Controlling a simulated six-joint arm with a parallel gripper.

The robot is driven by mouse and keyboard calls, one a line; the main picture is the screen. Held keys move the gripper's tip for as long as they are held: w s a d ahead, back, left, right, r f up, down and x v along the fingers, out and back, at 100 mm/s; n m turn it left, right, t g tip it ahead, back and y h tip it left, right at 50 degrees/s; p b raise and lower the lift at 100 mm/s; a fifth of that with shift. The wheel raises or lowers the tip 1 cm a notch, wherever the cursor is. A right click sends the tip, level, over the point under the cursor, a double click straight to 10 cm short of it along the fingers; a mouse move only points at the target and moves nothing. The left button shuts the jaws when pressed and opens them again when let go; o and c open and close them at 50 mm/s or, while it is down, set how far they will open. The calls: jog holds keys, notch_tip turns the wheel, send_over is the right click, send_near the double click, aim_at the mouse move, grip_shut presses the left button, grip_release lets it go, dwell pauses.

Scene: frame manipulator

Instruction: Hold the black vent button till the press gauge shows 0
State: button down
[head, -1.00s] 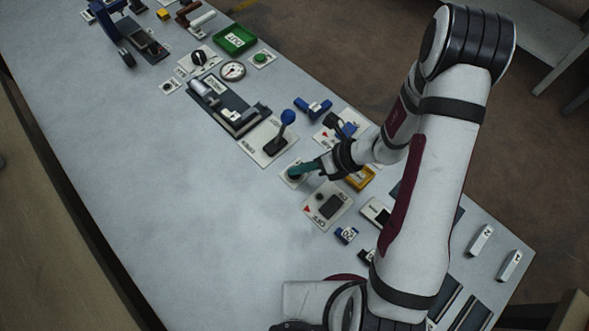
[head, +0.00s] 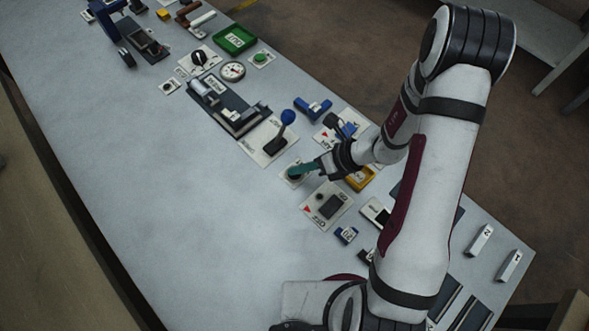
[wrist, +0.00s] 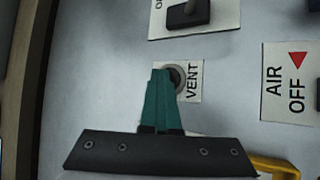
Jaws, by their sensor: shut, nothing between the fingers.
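The vent button (wrist: 179,77) is a dark round button in a grey ring on a white plate marked VENT (wrist: 194,82). My gripper (wrist: 161,73) is shut and empty, its teal fingertips over the left part of the button. They partly hide it, and I cannot tell how far it is pressed. In the head view my gripper (head: 293,173) points down at the vent plate (head: 287,181). The press gauge (head: 232,71) is a round white dial farther up the bench. Its needle is too small to read.
A blue-knobbed lever (head: 287,117) stands just beyond the vent plate. An AIR OFF plate (wrist: 289,84) lies to the right in the wrist view. A yellow-edged tray (head: 361,179) sits under my wrist. The bench's left side is bare.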

aim_at(299, 175)
jog(key=shift+r, duration=0.1)
dwell(0.5)
jog(key=shift+r, duration=0.75)
jog(key=shift+r, duration=0.1)
jog(key=shift+r, duration=2.4)
jog(key=shift+r, duration=0.1)
jog(key=s+r+n+g+h, duration=0.2)
jog(key=s+r+n+h, duration=0.1)
jog(key=s+r+n, duration=1.2)
jog(key=s+d+f+n+h, duration=0.1)
jog(key=s+d+n+h, duration=0.3)
jog(key=n, duration=0.4)
jog(key=shift+d, duration=0.85)
